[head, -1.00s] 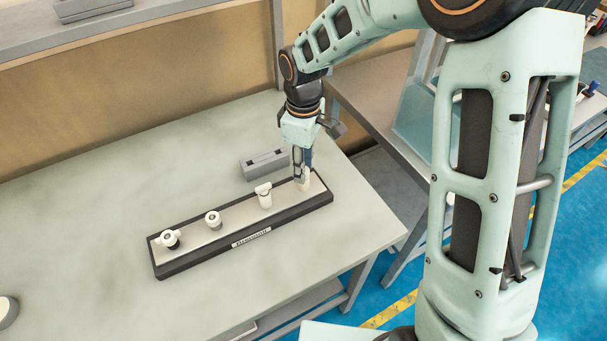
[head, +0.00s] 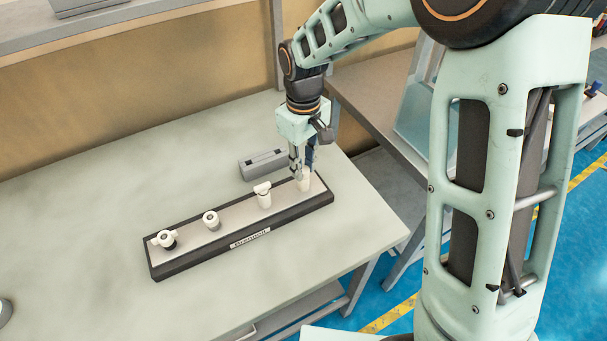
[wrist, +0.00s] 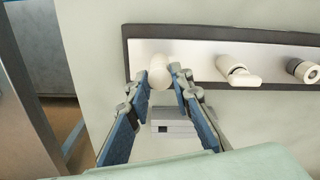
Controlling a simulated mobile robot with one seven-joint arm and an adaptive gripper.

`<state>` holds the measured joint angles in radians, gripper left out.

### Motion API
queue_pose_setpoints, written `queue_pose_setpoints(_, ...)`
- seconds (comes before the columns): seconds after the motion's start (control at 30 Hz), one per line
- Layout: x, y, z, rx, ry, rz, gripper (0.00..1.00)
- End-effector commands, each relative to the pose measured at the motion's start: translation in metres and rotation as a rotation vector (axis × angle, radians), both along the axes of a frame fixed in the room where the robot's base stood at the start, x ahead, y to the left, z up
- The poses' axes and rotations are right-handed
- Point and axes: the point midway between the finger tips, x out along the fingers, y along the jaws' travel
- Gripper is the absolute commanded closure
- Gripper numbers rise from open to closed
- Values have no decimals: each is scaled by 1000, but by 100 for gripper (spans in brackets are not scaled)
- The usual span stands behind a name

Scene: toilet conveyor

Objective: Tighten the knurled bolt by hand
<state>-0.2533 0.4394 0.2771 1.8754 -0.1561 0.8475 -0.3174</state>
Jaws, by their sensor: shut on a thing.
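A cream, rounded bolt head (head: 304,184) stands upright at the right end of the fixture board (head: 235,222); its knurling is too small to make out. My gripper (head: 299,176) points down onto it from above. In the wrist view the bolt head (wrist: 159,73) sits between the two blue-padded fingers of my gripper (wrist: 160,79), at the left end of the board. The fingers are shut on it, one on each side. The bolt's shank and seat are hidden.
The board also carries a T-shaped handle (head: 263,194), a round knob (head: 211,220) and a cross-shaped handle (head: 164,239). A small grey block (head: 264,164) lies just behind the board. The table (head: 90,220) is largely clear around it.

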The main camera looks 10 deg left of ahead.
Motion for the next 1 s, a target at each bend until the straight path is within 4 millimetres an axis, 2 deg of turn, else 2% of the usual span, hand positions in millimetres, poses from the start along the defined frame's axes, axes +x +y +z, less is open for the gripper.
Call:
queue_pose_setpoints(0.23, 0, 0, -1, -1, 1, -33, 100)
queue_pose_setpoints(0.5, 0, 0, -2, 0, 0, -348, 100)
queue_pose_setpoints(0.6, 0, 0, -1, 0, 0, -417, 100)
queue_pose_setpoints(1.0, 0, 0, -1, 0, 0, -465, 100)
